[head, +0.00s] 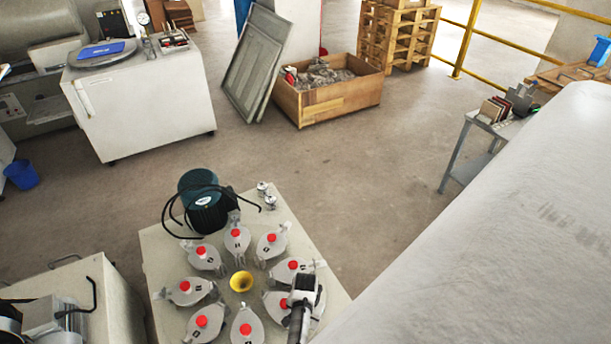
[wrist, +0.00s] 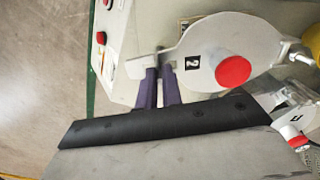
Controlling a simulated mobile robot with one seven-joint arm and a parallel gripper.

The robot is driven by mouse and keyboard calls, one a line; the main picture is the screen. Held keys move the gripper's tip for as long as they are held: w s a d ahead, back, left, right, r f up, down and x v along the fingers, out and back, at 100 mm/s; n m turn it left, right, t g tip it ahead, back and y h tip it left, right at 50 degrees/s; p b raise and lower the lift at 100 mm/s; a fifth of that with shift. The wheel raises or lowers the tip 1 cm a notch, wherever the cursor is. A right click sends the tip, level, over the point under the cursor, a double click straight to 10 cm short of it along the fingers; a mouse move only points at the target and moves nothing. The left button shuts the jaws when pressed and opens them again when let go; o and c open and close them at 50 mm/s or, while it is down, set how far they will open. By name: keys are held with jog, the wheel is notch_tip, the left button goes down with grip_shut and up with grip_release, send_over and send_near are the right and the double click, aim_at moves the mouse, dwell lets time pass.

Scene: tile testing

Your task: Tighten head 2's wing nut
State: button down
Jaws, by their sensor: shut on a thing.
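Head 2 (wrist: 205,45) is a grey round lid with a black "2" label and a red cap (wrist: 233,70). Its wing nut (wrist: 140,67) is a pale grey tab on the lid's left side in the wrist view. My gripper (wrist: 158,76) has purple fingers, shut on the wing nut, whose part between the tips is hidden. In the head view my gripper (head: 305,284) is over the right side of the ring of heads. It partly covers the heads there, and I cannot tell which of them is head 2.
Several similar red-capped heads ring a yellow funnel (head: 241,282) on a pale table (head: 160,250). A dark green motor (head: 199,195) with black cables stands at the table's back. Another head (wrist: 290,125) is close at lower right in the wrist view. Open floor lies beyond.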

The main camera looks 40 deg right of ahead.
jog(key=shift+m, duration=0.6)
jog(key=c, duration=1.6)
grip_release()
jog(key=shift+o, duration=0.2)
notch_tip(320, 180, up, 14)
